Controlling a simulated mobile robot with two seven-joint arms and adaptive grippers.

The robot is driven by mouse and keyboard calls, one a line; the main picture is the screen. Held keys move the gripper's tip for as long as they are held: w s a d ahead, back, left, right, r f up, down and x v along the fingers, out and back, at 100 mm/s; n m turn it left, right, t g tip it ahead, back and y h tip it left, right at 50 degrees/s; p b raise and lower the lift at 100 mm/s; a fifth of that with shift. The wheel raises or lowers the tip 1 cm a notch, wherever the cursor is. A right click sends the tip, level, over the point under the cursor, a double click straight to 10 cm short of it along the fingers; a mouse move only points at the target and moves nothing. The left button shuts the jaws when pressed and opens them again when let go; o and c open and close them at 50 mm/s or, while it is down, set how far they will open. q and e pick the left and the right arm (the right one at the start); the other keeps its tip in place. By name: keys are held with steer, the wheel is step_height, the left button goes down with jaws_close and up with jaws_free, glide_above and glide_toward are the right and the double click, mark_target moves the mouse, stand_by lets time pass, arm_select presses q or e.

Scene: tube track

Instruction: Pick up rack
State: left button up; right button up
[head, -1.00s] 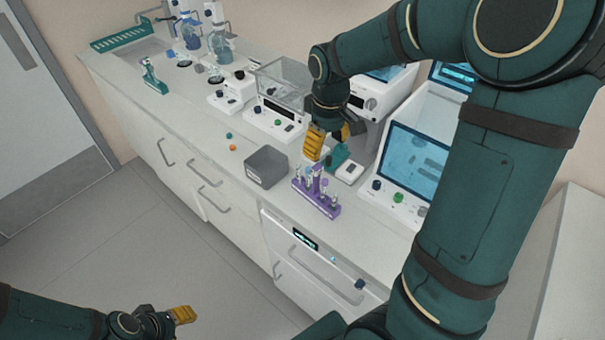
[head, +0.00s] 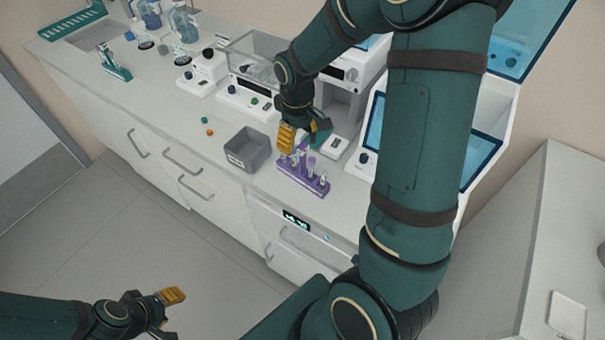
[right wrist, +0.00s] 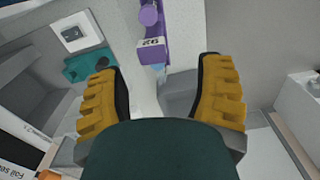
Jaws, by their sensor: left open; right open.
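A purple rack (head: 300,178) holding several tubes stands near the counter's front edge in the head view. In the right wrist view the rack (right wrist: 152,52) shows its end with a small number label, ahead of the gap between my fingers. My right gripper (head: 293,140) is open and sits just behind the rack's left end, with its yellow fingers apart and nothing between them. Its fingers also show in the right wrist view (right wrist: 160,95). My left gripper (head: 168,310) is open and empty, low over the floor at the bottom left.
A grey bin (head: 248,150) stands close to the left of the rack. A white device (head: 335,146) and a teal item (right wrist: 88,64) lie near my right gripper. A screen instrument stands to the right. The counter left of the bin is mostly clear.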

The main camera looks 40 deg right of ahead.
mark_target(302, 146)
steer(key=f, duration=0.3)
steer(key=s+d+f, duration=0.1)
steer(key=f, duration=0.1)
steer(key=shift+a, duration=0.1)
jaws_close()
